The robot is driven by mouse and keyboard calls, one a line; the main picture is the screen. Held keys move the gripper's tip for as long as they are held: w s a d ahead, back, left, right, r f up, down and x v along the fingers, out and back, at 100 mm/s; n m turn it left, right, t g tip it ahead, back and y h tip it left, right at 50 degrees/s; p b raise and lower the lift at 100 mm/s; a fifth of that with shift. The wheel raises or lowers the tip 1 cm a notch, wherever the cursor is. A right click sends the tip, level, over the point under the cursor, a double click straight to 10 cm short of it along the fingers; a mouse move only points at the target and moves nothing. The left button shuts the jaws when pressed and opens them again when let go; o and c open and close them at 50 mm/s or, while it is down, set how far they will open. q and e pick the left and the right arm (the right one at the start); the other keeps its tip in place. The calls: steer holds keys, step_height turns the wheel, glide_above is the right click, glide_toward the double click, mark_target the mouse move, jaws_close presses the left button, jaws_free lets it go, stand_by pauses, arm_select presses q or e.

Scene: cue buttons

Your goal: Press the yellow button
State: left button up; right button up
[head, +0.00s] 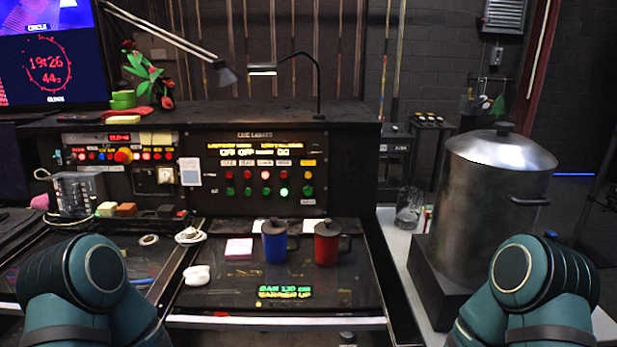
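A black panel headed "CUE LIGHTS" (257,175) stands upright at the back of the desk, with columns of red and green buttons. One green button (284,192) is brightly lit. A yellow-orange label (309,162) sits at the panel's upper right. A second panel (122,155) to the left has a row of small buttons and a larger red-orange knob (123,156). My teal arms show at the lower left and lower right, but neither gripper is in view.
A blue mug (274,243) and a red mug (327,243) stand on the desk before the cue panel. A pink note pad (239,249) and a white earbud case (197,275) lie left of them. A large metal pot (492,205) stands at right. A desk lamp (318,85) rises behind.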

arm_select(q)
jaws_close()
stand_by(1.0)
